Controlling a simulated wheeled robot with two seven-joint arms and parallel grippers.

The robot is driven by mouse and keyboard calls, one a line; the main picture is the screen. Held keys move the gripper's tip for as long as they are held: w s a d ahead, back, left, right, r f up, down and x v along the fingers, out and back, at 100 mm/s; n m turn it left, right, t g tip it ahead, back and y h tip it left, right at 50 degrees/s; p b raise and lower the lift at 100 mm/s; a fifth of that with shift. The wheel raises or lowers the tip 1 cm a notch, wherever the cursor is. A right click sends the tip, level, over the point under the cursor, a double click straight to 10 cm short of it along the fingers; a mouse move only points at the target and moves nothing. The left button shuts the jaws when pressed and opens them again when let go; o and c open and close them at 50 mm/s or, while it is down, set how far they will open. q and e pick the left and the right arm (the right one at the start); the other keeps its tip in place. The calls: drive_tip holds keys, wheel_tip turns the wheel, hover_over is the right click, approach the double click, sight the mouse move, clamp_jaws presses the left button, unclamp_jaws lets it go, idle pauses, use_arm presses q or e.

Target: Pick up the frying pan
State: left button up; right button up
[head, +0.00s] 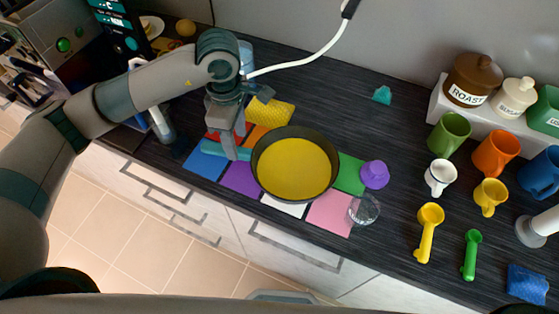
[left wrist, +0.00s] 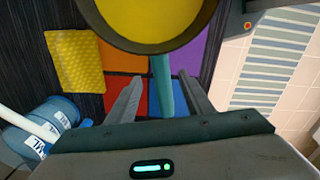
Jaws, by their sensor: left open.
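The frying pan (head: 295,168) has a yellow inside and a dark rim. It sits on colored squares on the dark counter in the head view. Its teal handle (head: 210,148) points left. My left gripper (head: 236,155) is at the handle, just left of the pan's rim, pointing down. In the left wrist view, the pan (left wrist: 150,15) is at the top and its handle (left wrist: 163,85) lies between the two open fingers (left wrist: 160,80). I cannot tell whether either finger touches the handle. My right gripper is not in view.
A yellow textured cloth (head: 270,112) lies behind the pan. A purple cup (head: 375,174) and a clear glass (head: 364,209) stand to its right. Several mugs and a white shelf (head: 438,100) with jars are further right. The counter's front edge is close to the pan.

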use_arm(q)
drive_tip(key=shift+s+f+p, duration=0.15)
drive_tip(key=shift+f+p, duration=0.6)
drive_tip(key=shift+p, duration=0.2)
wheel_tip(320, 180, down, 3)
drive_tip(key=shift+r+p, duration=0.1)
drive_tip(key=shift+p, duration=0.65)
drive_tip(key=shift+f, duration=0.45)
drive_tip(key=shift+r, duration=0.1)
clamp_jaws()
